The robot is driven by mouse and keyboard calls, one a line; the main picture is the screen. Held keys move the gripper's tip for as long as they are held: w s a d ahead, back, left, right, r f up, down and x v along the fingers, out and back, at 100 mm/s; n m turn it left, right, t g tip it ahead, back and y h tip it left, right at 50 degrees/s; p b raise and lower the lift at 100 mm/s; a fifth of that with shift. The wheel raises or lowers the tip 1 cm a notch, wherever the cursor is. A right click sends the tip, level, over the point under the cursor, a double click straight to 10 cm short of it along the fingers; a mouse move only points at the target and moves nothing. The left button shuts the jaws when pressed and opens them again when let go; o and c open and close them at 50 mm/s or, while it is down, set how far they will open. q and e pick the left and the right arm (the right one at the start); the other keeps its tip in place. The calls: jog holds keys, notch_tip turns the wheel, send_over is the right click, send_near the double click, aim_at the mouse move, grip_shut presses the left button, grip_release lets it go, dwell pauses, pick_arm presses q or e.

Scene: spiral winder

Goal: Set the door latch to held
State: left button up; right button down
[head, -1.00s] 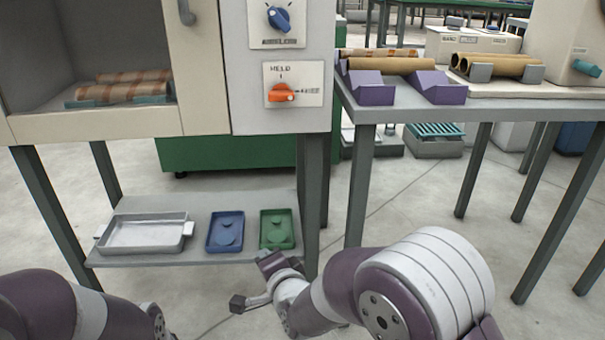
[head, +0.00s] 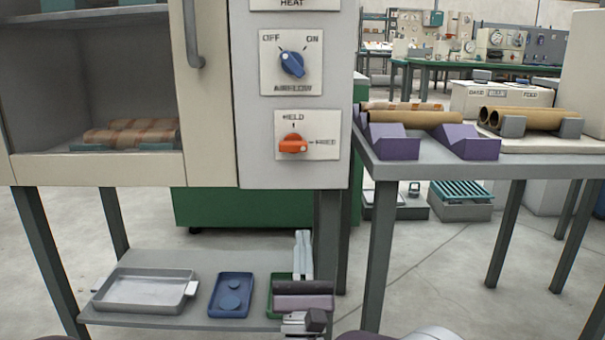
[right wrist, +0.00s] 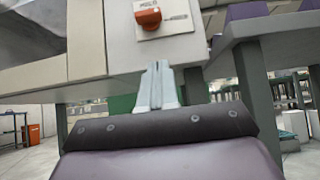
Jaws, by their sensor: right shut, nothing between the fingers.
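The door latch is an orange knob (head: 293,144) on a white plate (head: 320,150) low on the grey control panel. HELD is printed above it and a second label, apparently FREE, to its right. The knob's handle lies sideways, toward the right label. It also shows at the top of the right wrist view (right wrist: 149,18). My right gripper (head: 303,238) is below the panel with its fingers pointing up, shut and empty, apart from the knob. In the right wrist view its fingertips (right wrist: 158,68) are together, below the plate. My left gripper is out of view.
The blue AIRFLOW knob (head: 292,63) sits above the latch. The door (head: 210,100) with its handle is left of the panel. A table (head: 480,170) with purple blocks stands right. A lower shelf (head: 180,320) holds trays. Space in front of the latch looks clear.

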aim_at(301, 151)
jog(key=b+x, duration=0.1)
jog(key=x, duration=0.3)
jog(key=s+r+b+x, duration=0.1)
jog(key=b+x, duration=0.1)
jog(key=x, duration=0.2)
jog(key=s+r+b+x, duration=0.1)
jog(key=x, duration=0.3)
jog(key=shift+w+r+b, duration=0.1)
jog(key=shift+b, duration=0.2)
jog(key=shift+a, duration=0.1)
